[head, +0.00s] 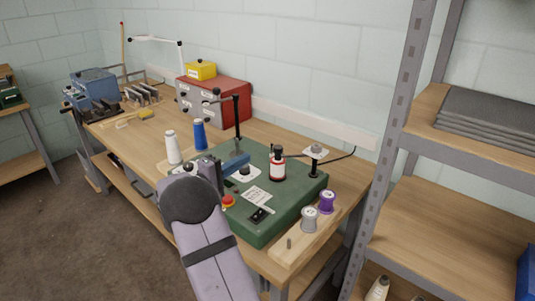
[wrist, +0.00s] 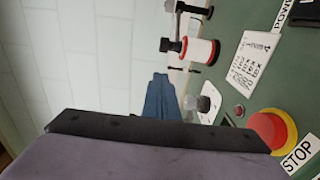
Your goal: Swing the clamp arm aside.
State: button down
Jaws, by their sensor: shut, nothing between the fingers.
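A tall black post stands at the back of the green base plate (head: 262,228). A black side arm (head: 226,99) with knobs, which looks like the clamp arm, reaches left from its top. My gripper (head: 246,158) has blue fingers, shut and empty, low over the plate in front of this post and apart from the arm. The blue fingers also show in the wrist view (wrist: 158,98), beside a grey round knob (wrist: 207,103). I cannot make out the tall post in the wrist view.
On the plate are a red-and-white, black-topped cylinder (head: 278,167), a red stop button (head: 228,201) and a short black post (head: 314,165). White (head: 173,148) and blue (head: 200,135) thread cones stand at the left. A red cabinet (head: 228,100) stands behind.

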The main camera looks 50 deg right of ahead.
aim_at(275, 151)
jog(key=d+p, duration=0.2)
jog(key=d, duration=0.8)
jog(key=shift+s+a+p, duration=0.3)
jog(key=shift+s+p, duration=0.1)
jog(key=shift+s, duration=0.6)
jog(key=shift+s+a+p, duration=0.25)
jog(key=shift+s+p, duration=0.15)
jog(key=shift+s, duration=0.55)
jog(key=shift+s+a, duration=0.1)
jog(key=shift+a, duration=0.05)
